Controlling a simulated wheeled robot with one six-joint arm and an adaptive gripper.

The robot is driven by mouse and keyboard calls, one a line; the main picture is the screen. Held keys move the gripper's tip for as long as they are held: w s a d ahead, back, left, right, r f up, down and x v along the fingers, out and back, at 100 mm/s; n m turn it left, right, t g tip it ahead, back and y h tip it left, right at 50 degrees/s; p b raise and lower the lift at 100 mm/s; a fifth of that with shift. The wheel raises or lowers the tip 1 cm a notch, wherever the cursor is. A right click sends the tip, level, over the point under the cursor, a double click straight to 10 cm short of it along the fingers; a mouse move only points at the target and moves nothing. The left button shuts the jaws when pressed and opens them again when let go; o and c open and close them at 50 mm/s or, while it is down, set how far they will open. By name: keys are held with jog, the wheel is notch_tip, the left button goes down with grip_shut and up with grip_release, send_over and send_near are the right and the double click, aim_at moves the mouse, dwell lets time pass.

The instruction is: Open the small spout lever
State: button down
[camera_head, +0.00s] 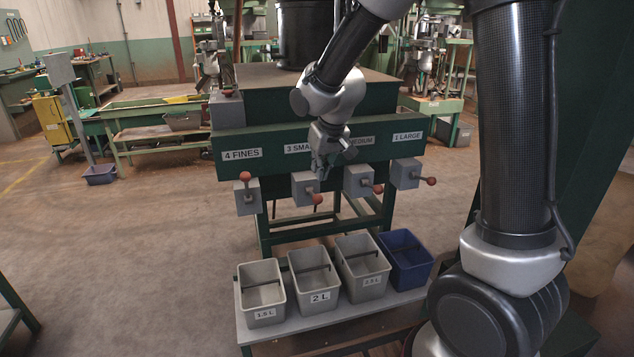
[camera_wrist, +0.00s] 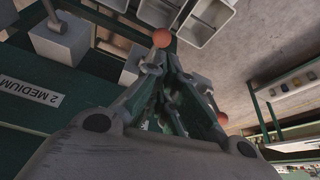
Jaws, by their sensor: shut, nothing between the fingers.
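The small spout (camera_head: 303,186) is a grey box under the partly covered "3 SMALL" label. Its lever ends in a red-orange ball knob (camera_head: 317,198), pointing right and slightly down in the head view. My gripper (camera_head: 322,174) hangs in front of the hopper, pointing down just above this lever. It is shut and empty. In the wrist view an orange knob (camera_wrist: 162,38) shows right beyond my fingertips (camera_wrist: 166,60); I cannot tell whether they touch it. My wrist hides part of the labels.
The fines lever knob (camera_head: 245,176) stands up on the left. The medium knob (camera_head: 378,188) and large knob (camera_head: 431,181) point right. Grey bins (camera_head: 262,312) and a blue bin (camera_head: 424,275) stand on a low bench below the spouts. Open floor lies left.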

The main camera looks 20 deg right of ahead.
jog(key=v, duration=0.5)
jog(key=shift+w, duration=0.25)
